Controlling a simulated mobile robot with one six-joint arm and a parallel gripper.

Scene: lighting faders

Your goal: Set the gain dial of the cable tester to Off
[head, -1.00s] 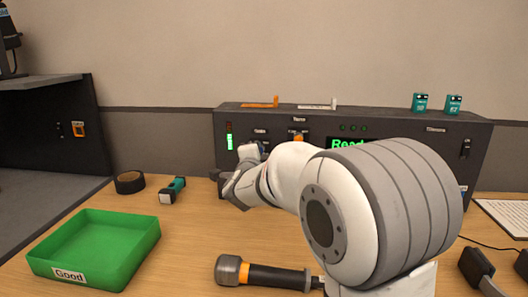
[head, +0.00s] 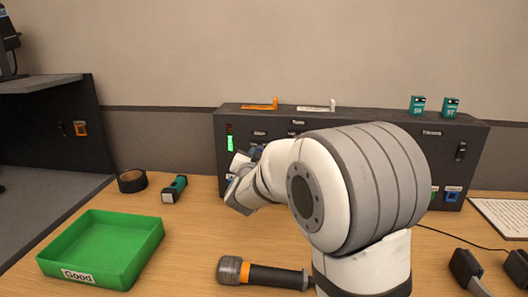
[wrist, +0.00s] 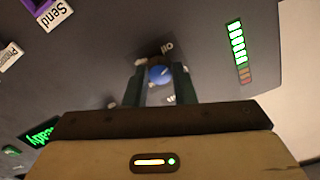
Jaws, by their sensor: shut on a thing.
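The cable tester (head: 474,172) is a long dark panel at the back of the desk. My gripper (wrist: 160,84) is at its left part and is shut on the blue-capped gain dial (wrist: 158,74), one finger on each side. In the head view my gripper (head: 243,172) and arm hide the dial. In the wrist view, part of a white label that seems to read Off (wrist: 166,47) shows just above the dial; another label below is partly hidden by a finger. I cannot tell the dial's exact setting.
A lit green level bar (wrist: 238,50) is right of the dial in the wrist view; a purple Send control (wrist: 42,8) is at upper left. A green Good tray (head: 100,250), tape roll (head: 132,181) and microphone-like tool (head: 262,273) lie on the desk. My arm covers the tester's middle.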

